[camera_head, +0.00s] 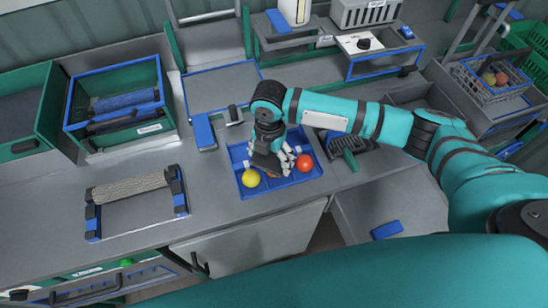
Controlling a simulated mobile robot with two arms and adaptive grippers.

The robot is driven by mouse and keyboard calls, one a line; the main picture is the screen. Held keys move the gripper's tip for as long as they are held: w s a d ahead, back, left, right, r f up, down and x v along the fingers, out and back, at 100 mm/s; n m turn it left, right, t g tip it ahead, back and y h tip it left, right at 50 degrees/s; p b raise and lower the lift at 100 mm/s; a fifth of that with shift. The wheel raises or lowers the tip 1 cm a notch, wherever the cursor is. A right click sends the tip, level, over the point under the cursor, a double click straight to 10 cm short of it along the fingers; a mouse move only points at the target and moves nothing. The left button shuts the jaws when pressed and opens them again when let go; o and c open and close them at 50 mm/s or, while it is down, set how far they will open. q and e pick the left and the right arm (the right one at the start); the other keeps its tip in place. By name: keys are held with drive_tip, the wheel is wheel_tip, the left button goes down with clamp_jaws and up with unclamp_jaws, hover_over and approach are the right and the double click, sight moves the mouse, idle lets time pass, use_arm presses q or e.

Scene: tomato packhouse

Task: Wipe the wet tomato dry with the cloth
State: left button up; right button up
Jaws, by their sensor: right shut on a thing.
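A blue tray (312,180) with raised dividers sits at the front of the grey counter. A yellow tomato (250,178) lies in its front left part, and a red tomato (304,162) lies on its right side. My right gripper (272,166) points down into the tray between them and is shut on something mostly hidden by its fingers. A small orange patch (273,178) shows just under the fingertips, perhaps part of another tomato. I cannot make out the cloth for certain, nor which tomato is wet. My left gripper is out of view.
A blue block-like item (204,132) lies behind the tray to the left. A roller frame (130,215) stands at the left, with a blue-rimmed green bin (116,75) behind it. A wire basket (490,92) with tomatoes is at the far right. Another blue item (387,230) lies lower right.

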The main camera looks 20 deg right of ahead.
drive_tip(key=shift+s+d+f, duration=0.1)
drive_tip(key=shift+s+d, duration=0.05)
drive_tip(key=shift+d, duration=0.05)
drive_tip(key=shift+s+d+p, duration=0.95)
drive_tip(key=shift+d+p, duration=0.15)
drive_tip(key=shift+p, duration=0.2)
drive_tip(key=shift+s+d, duration=0.3)
drive_tip(key=shift+s, duration=0.1)
drive_tip(key=shift+s+d+p, duration=0.15)
drive_tip(key=shift+d+p, duration=0.1)
drive_tip(key=shift+p, duration=0.1)
drive_tip(key=shift+a, duration=0.15)
drive_tip(key=shift+w+a, duration=1.6)
